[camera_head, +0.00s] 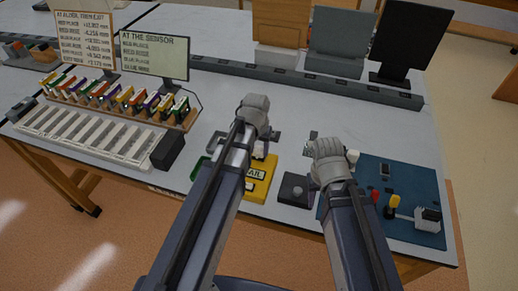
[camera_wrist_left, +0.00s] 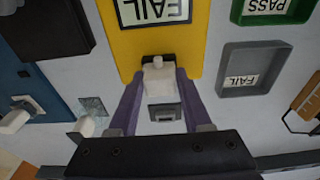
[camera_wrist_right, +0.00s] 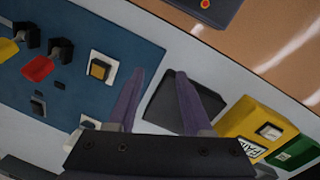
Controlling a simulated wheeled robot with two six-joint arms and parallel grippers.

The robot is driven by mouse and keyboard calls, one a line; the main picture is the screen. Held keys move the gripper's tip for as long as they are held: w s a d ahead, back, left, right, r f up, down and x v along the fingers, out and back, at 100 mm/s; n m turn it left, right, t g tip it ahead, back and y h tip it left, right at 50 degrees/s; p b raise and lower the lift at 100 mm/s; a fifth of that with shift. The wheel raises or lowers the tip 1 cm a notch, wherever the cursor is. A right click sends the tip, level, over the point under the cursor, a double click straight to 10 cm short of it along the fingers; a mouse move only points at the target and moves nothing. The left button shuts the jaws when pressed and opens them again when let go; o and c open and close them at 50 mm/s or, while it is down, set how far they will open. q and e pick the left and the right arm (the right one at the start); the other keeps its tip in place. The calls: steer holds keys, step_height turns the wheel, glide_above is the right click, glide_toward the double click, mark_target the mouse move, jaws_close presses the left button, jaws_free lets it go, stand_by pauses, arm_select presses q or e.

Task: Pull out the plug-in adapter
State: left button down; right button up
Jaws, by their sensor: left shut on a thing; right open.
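In the left wrist view my left gripper (camera_wrist_left: 160,98) is shut on a small white plug-in adapter (camera_wrist_left: 158,78), with a purple finger on each side. The adapter is at the edge of the yellow FAIL board (camera_wrist_left: 198,60); I cannot tell whether it touches the board.
The blue board carries a red and a yellow lever and a white block with a dark square (camera_wrist_right: 99,68). Green PASS (camera_wrist_left: 272,8) and grey FAIL (camera_wrist_left: 252,72) trays lie beside the yellow board. A rack of coloured pieces (camera_head: 125,98) and two sign screens stand at the left.

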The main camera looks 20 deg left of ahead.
mark_target(259, 147)
arm_select(q)
steer(key=shift+r+p, duration=0.75)
steer(key=shift+p, duration=0.05)
stand_by(0.6)
steer(key=shift+r+p, duration=2.05)
steer(key=shift+r, duration=0.05)
steer(key=shift+a+f, duration=0.1)
